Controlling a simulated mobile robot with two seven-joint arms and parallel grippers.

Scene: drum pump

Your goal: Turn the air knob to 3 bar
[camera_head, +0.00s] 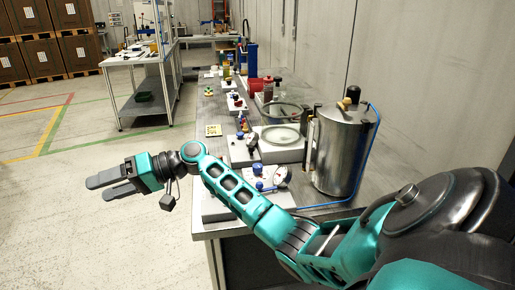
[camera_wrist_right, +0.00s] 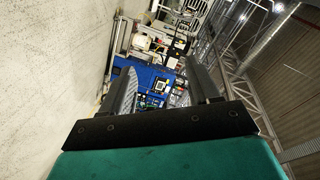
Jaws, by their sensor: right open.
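My right gripper (camera_head: 97,188) reaches out past the left edge of the workbench, over the open floor. Its two fingers are apart and empty; they also show apart in the right wrist view (camera_wrist_right: 160,68). A round gauge (camera_head: 282,175) and small blue knobs (camera_head: 265,188) sit on a light base at the near end of the bench, just behind my right forearm. I cannot tell for sure which knob is the air knob, and the gauge reading is too small to read. A steel drum (camera_head: 338,150) stands upright to their right. My left gripper is not in view.
A blue hose (camera_head: 330,205) runs from the drum along the bench. Further back on the workbench (camera_head: 215,125) are another gauge (camera_head: 252,141), a glass vessel (camera_head: 283,125) and several small parts. A shelf table (camera_head: 140,95) stands at the back left. The floor at left is clear.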

